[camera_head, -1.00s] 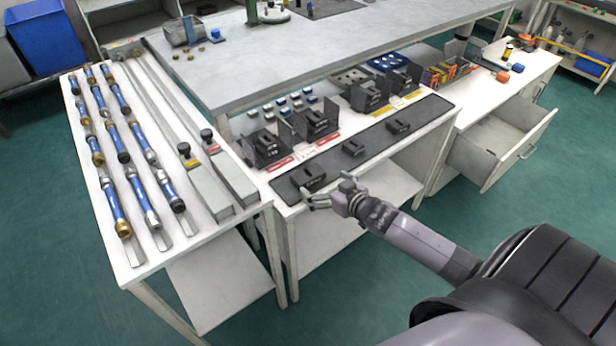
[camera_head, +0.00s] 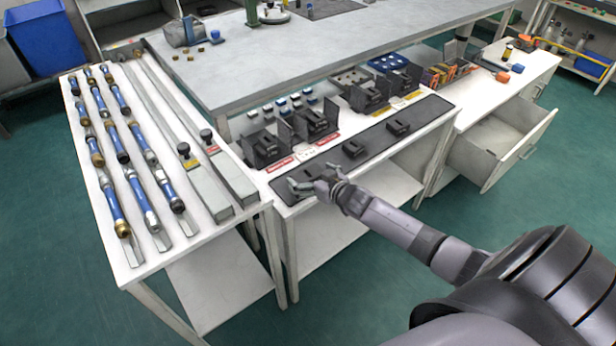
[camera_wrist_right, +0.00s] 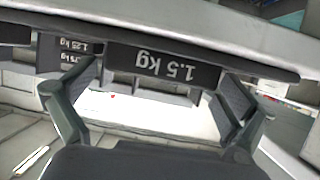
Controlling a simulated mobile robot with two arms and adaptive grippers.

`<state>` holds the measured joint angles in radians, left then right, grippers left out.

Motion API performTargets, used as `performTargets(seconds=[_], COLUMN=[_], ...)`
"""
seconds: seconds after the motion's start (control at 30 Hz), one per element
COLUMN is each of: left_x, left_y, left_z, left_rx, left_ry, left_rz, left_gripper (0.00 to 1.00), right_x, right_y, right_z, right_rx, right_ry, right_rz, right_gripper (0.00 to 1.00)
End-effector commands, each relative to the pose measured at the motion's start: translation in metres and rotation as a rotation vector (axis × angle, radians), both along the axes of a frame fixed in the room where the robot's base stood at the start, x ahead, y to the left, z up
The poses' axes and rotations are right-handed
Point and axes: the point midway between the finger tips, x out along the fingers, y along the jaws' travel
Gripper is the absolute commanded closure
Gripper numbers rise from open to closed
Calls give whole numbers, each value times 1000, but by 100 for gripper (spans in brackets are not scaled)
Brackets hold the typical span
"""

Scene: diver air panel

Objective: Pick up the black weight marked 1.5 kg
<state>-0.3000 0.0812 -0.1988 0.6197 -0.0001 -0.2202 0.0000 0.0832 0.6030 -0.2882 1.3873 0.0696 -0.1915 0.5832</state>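The black weight marked 1.5 kg (camera_wrist_right: 165,66) shows in the right wrist view, its white label upside down. It lies between the two spread fingers of my right gripper (camera_wrist_right: 155,95), which is open; I cannot tell whether a finger touches it. In the head view my right gripper (camera_head: 312,187) is over the near left end of the black mat (camera_head: 375,139), at the leftmost weight there, which it largely covers. Two other black weights, a middle one (camera_head: 353,149) and a farther one (camera_head: 397,128), sit apart on the mat. My left gripper is not in view.
Black holders (camera_head: 268,147) with weights stand behind the mat. A white table (camera_head: 82,168) with blue-and-brass fittings and long grey bars is on the left. A grey bench (camera_head: 300,60) is behind. An open drawer (camera_head: 497,150) juts out on the right.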

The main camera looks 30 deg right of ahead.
Motion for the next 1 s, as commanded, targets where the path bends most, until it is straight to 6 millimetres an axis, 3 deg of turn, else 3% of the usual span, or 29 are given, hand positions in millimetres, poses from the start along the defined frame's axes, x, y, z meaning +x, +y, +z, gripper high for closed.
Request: performTargets(seconds=[1.0], left_x=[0], left_y=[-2], left_z=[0], left_rx=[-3], left_ry=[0], left_rz=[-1], left_gripper=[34], right_x=[0], right_y=[0], right_z=[0], right_rx=[0], right_ry=[0], right_rz=[0], right_gripper=[69])
